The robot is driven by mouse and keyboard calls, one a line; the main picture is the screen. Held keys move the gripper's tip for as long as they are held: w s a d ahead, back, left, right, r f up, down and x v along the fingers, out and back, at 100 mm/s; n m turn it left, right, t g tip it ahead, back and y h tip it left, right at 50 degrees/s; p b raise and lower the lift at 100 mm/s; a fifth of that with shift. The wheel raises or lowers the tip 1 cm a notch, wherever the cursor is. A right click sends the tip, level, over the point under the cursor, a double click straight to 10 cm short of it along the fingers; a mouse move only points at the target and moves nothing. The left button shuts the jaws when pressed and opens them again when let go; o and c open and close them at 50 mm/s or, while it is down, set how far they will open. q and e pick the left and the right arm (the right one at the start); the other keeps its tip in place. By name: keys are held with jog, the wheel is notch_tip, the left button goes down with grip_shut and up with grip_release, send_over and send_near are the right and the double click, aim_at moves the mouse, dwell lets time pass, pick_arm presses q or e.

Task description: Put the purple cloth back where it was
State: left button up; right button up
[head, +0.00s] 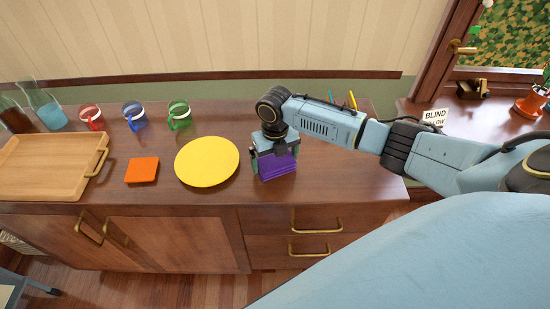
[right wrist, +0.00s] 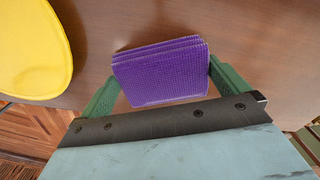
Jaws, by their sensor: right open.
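The purple cloth (head: 277,167) is a folded, layered square on the wooden cabinet top, right of the yellow disc. My right gripper (head: 273,157) is over it, pointing down. In the right wrist view, the purple cloth (right wrist: 162,72) lies between the two green fingers of my right gripper (right wrist: 160,88), which are open. One finger is on each side of the cloth; I cannot tell whether either finger touches it. My left gripper is not in view.
A yellow round disc (head: 207,161) and an orange square (head: 142,170) lie to the left. A wooden tray (head: 48,178) and coloured mugs (head: 135,114) stand farther left. The cabinet top (head: 340,165) has bare room right of the cloth. A plant pot (head: 531,103) is far right.

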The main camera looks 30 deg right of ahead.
aim_at(275, 159)
notch_tip(275, 159, up, 12)
jog(key=p, duration=0.1)
jog(key=shift+c, duration=0.4)
dwell(1.2)
